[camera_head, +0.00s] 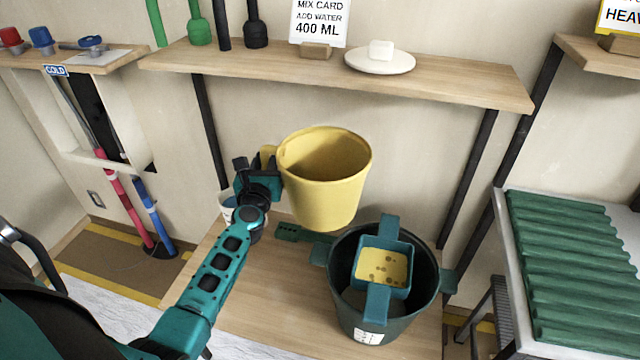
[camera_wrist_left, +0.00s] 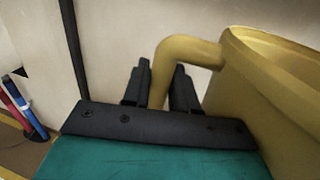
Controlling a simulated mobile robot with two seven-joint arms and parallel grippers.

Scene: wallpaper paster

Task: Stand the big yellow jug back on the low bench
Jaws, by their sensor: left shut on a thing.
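The big yellow jug (camera_head: 325,180) is held upright in the air in the head view. Its inside looks empty. My left gripper (camera_head: 268,172) is at the jug's left side, shut on its handle. In the left wrist view the handle (camera_wrist_left: 178,55) passes between the two black fingers (camera_wrist_left: 160,88), and the jug's body (camera_wrist_left: 275,100) fills the right side. The low bench (camera_head: 265,285) is the wooden surface below, and the jug is above its back part. My right gripper is not in view.
A dark green bucket (camera_head: 345,315) stands on the bench, with a green sieve-like box (camera_head: 383,240) holding something yellow across its top. A small cup (camera_head: 228,205) is partly hidden behind my left arm. A shelf (camera_head: 450,85) runs above. Bare bench lies left of the bucket.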

